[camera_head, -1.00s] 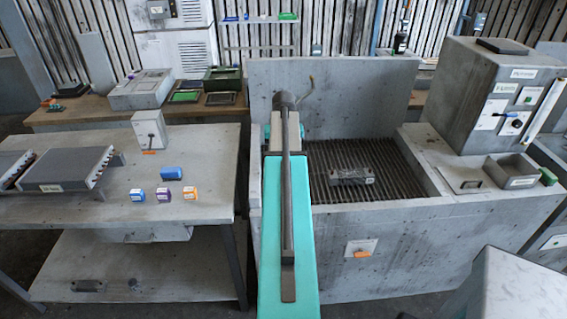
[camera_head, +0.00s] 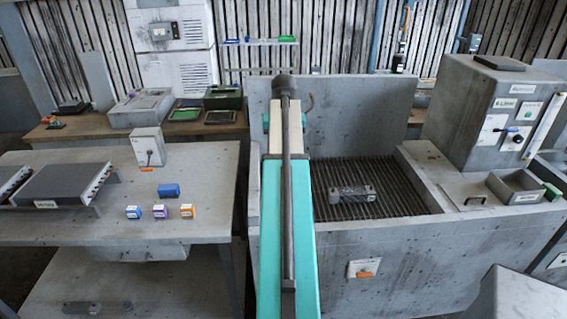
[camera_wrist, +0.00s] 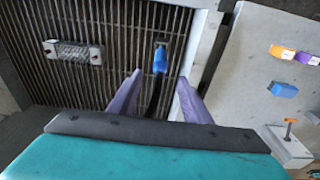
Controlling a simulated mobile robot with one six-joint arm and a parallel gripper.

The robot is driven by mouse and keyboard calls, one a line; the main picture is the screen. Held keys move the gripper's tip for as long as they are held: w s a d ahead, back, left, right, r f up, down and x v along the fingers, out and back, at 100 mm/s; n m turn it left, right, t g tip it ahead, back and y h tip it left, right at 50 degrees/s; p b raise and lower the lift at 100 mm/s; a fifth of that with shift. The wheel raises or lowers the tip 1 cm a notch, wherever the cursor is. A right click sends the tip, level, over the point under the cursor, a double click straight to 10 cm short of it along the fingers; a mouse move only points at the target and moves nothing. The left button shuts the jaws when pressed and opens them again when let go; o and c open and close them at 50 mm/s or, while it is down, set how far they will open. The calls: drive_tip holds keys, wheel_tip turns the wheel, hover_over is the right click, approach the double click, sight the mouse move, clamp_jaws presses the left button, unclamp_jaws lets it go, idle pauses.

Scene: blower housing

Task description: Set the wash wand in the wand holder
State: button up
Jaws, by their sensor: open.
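In the wrist view, a blue grip with a dark fitting and dark stem, seemingly the wash wand (camera_wrist: 160,62), shows over the slatted basin floor. My gripper (camera_wrist: 159,77) is open, its two purple fingers to either side of the wand's line. The wand shows beyond and between the fingertips, with no visible contact; its depth from them is unclear. In the head view my arm hides the wand and the fingers. I cannot clearly make out the wand holder.
A grey metal part (camera_head: 352,194) lies on the basin's grate (camera_head: 400,190); it also shows in the wrist view (camera_wrist: 75,52). The concrete basin has raised walls (camera_head: 350,100). A bench (camera_head: 90,215) with small boxes stands left. A control cabinet (camera_head: 490,115) and open tray (camera_head: 516,187) are right.

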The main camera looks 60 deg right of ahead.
drive_tip(key=shift+s+a+r, duration=0.1)
drive_tip(key=shift+r, duration=0.8)
drive_tip(key=shift+f, duration=0.1)
